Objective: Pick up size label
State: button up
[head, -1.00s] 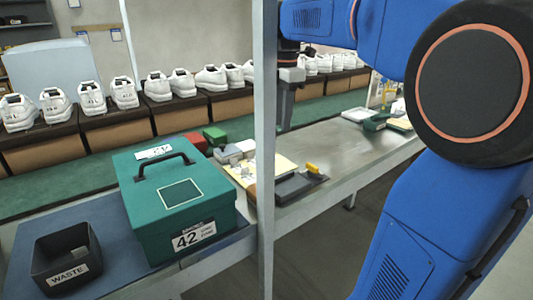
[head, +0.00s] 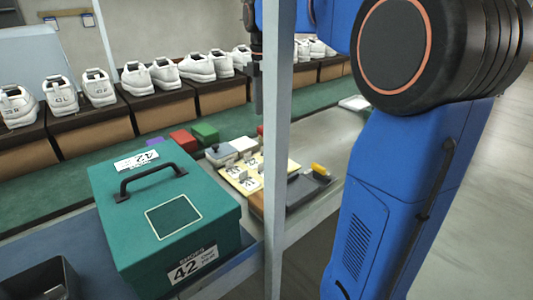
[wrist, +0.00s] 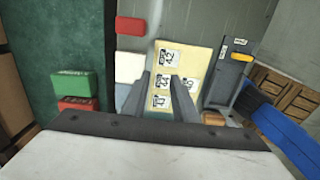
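A yellow sheet of size labels (head: 267,176) lies on the bench right of the green box; the post hides part of it. In the wrist view the sheet (wrist: 196,58) bears several white labels with black print, among them a top size label (wrist: 170,57). My gripper (wrist: 161,76) is open and empty in the wrist view. Its two fingers point toward the sheet with labels between and beside them. In the head view only part of my gripper (head: 257,88) shows beside the post, above the bench.
The green box (head: 135,210) with a handle and a 42 label stands left of the post (head: 278,150). A dark bin (head: 38,280) is at lower left. Red (head: 182,140) and green (head: 205,133) blocks lie behind the box. A dark tray (head: 305,188) lies right. White shoes (head: 197,67) line the back.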

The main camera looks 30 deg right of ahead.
send_over(263, 152)
jog(key=f, duration=0.7)
jog(key=shift+s+f, duration=0.3)
jog(key=shift+f, duration=0.05)
jog(key=shift+w+f, duration=0.2)
jog(key=shift+f, duration=2.35)
jog(key=shift+c, duration=0.6)
grip_shut()
